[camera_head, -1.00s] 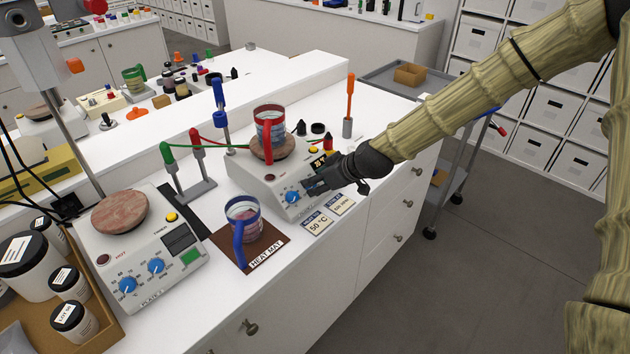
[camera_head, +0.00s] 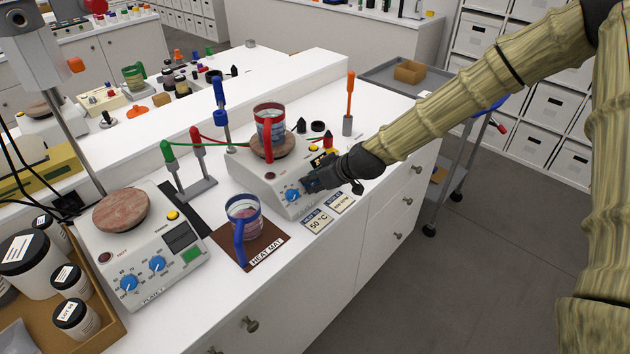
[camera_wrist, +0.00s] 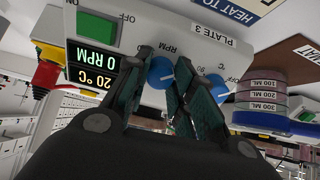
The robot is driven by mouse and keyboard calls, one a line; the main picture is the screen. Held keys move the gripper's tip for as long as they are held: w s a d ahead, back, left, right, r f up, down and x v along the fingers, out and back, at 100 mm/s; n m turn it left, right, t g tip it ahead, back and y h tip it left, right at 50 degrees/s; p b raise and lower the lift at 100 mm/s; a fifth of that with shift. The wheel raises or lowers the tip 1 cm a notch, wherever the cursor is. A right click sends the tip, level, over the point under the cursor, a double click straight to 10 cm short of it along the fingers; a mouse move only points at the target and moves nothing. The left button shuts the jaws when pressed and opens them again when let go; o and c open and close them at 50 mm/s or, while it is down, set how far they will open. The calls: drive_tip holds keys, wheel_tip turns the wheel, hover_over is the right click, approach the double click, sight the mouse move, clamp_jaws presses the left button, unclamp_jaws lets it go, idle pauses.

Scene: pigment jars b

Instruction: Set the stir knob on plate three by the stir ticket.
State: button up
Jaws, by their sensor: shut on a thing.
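Plate three (camera_head: 250,180) is a white hot plate on the counter with a beaker on its round top. Its display (camera_wrist: 90,65) reads 0 RPM and 20 °C, upside down in the wrist view. My gripper (camera_wrist: 163,70) is shut on the blue stir knob (camera_wrist: 160,73), beside the RPM print; the fingers partly cover it. The blue heat knob (camera_wrist: 218,90) is just outside the fingers and also shows in the head view (camera_head: 292,195). The stir ticket (camera_head: 341,204) lies in front of the plate, its number too small to read. The heat ticket (camera_head: 317,221) beside it says 50 °C.
A blue-handled beaker (camera_head: 243,219) stands on the brown heat mat (camera_head: 272,243), left of the tickets. A second hot plate (camera_head: 145,265) stands further left. A red cone (camera_head: 328,142) and orange-handled tool (camera_head: 350,100) stand behind my gripper.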

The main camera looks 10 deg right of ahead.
drive_tip(key=shift+m, duration=0.3)
drive_tip(key=m+b, duration=0.2)
drive_tip(key=m, duration=0.3)
drive_tip(key=shift+f, duration=0.1)
drive_tip(key=m+b, duration=0.1)
drive_tip(key=m, duration=0.5)
drive_tip(key=shift+m+b, duration=0.3)
drive_tip(key=m+b, duration=0.1)
drive_tip(key=m, duration=1.1)
drive_tip(key=shift+b, duration=0.4)
drive_tip(key=shift+m, duration=0.4)
drive_tip(key=o, duration=1.1)
drive_tip(key=shift+c, duration=0.2)
